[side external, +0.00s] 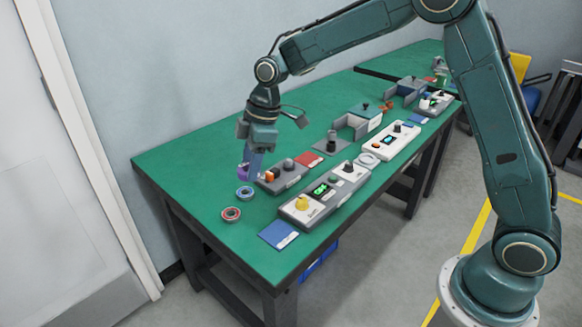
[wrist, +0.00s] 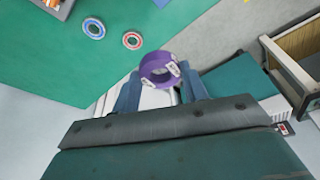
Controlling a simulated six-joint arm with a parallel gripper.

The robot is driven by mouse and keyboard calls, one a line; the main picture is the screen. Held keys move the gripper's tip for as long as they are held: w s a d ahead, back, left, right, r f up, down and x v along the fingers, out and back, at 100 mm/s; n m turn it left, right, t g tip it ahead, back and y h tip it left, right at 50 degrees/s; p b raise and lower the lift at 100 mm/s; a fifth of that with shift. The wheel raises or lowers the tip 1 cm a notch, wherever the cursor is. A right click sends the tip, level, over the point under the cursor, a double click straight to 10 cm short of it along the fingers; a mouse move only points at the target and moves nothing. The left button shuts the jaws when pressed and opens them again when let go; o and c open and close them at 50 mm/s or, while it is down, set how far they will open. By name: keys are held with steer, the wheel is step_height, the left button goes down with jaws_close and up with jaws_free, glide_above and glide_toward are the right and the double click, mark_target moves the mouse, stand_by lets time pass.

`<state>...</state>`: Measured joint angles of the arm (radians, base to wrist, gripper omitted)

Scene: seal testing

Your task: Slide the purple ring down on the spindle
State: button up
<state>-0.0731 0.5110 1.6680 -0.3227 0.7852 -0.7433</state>
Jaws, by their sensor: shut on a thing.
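The purple ring (wrist: 148,66) is held between the two blue-grey fingertips of my gripper (wrist: 160,84) in the wrist view. Pale labels show on its side. In the side view the purple ring (side external: 242,171) shows below my gripper (side external: 250,168), over the near left part of the green table. I cannot tell its exact height above the table. A dark upright post on a dark grey base, which looks like the spindle (side external: 331,140), stands farther back and to the right, apart from the ring. The post is bare in the side view.
A blue ring (side external: 244,193) and a red ring (side external: 231,214) lie on the green table (side external: 190,170). A dark box with an orange part (side external: 281,177), a control box with a yellow knob (side external: 322,193), a red pad (side external: 309,158) and a white ring (side external: 367,160) are nearby.

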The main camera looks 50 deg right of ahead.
steer(key=w+d+f+m, duration=0.1)
steer(key=w+d+f, duration=0.1)
steer(key=d, duration=0.6)
steer(key=w+d+f+m, duration=0.2)
steer(key=w+d, duration=0.3)
steer(key=d, duration=0.3)
steer(key=w+d+f+m+t, duration=0.1)
steer(key=w+d+f, duration=0.2)
steer(key=d, duration=0.5)
steer(key=shift+w+d+f+m+h, duration=0.3)
steer(key=shift+f+h, duration=0.1)
steer(key=shift+f, duration=0.2)
steer(key=shift+f, duration=0.1)
steer(key=shift+f, duration=2)
steer(key=shift+f, duration=1.25)
steer(key=o, duration=1.2)
steer(key=shift+f, duration=0.1)
step_height(320, 180, up, 9)
